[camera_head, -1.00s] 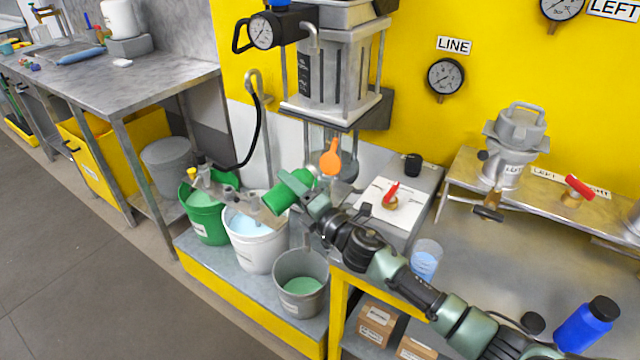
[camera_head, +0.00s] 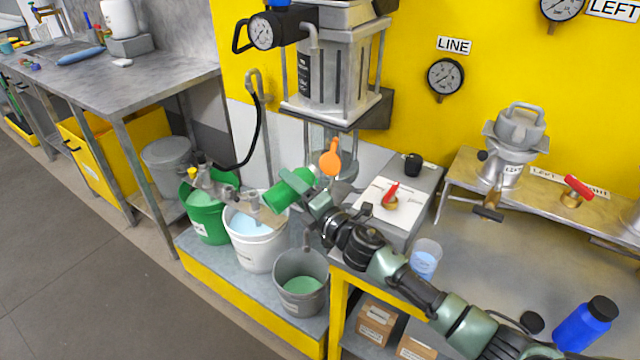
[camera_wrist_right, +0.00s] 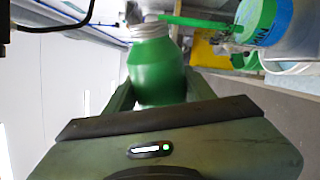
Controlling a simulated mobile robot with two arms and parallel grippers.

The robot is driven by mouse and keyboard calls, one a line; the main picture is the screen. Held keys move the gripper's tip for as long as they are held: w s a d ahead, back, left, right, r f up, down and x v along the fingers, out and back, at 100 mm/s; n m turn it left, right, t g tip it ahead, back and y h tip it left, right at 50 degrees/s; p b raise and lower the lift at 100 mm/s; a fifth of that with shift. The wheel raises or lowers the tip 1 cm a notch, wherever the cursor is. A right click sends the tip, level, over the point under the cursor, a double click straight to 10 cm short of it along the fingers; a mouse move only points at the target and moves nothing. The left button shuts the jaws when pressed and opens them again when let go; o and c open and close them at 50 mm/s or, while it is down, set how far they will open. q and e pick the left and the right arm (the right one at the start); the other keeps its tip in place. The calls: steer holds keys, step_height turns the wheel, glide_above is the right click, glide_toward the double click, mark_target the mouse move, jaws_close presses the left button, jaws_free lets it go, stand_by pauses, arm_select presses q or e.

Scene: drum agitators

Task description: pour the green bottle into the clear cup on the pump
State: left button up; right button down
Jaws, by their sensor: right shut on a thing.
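My right gripper (camera_head: 318,198) is shut on the green bottle (camera_head: 288,190), which lies tilted well over in the head view, beside the pump (camera_head: 325,75). The right wrist view also shows the green bottle (camera_wrist_right: 157,68) between the fingers, its pale threaded mouth facing away from my gripper. A green streak runs from near the mouth towards a clear vessel with green and blue in it (camera_wrist_right: 288,35); it looks like liquid. My left gripper is not in view.
Green, white and grey buckets (camera_head: 300,285) stand on the low platform below the bottle. A box with a red-handled valve (camera_head: 391,195) is right of the pump. A clear beaker with blue liquid (camera_head: 425,262) and a blue bottle (camera_head: 586,325) stand on the right bench.

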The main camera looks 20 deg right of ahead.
steer(key=shift+d+r+m, duration=0.15)
steer(key=shift+r+m, duration=0.1)
steer(key=shift+m, duration=0.15)
stand_by(1.2)
